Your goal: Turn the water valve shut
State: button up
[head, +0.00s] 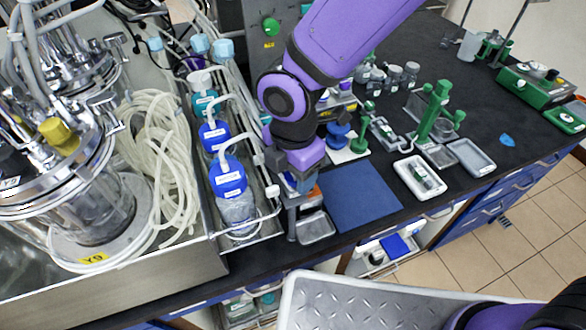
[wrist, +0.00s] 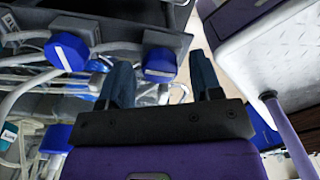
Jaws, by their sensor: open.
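In the wrist view, two blue knobs show on a grey fitting with pale hoses: a left knob (wrist: 66,52) and a right knob (wrist: 160,65). They look like valve handles; I cannot read any label that marks which is the water valve. My gripper (wrist: 162,80) is open, with its two dark fingers apart. The right knob appears between the fingertips, and I cannot tell whether they touch it. In the head view, my gripper (head: 292,184) points down beside the right edge of the bottle rack; my arm and gripper hide the knobs there.
A steel vessel (head: 85,200) and coiled pale hoses (head: 160,160) are farther left. A blue mat (head: 358,194) lies bare on the dark bench to the right, near a white tray (head: 419,178).

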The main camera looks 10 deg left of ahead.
jog(key=c, duration=0.9)
jog(key=shift+m, duration=0.4)
jog(key=m, duration=0.3)
jog(key=shift+m, duration=0.3)
jog(key=m, duration=0.4)
jog(key=shift+m, duration=0.3)
jog(key=m, duration=0.4)
jog(key=shift+m, duration=0.3)
jog(key=m, duration=0.4)
jog(key=shift+m, duration=0.3)
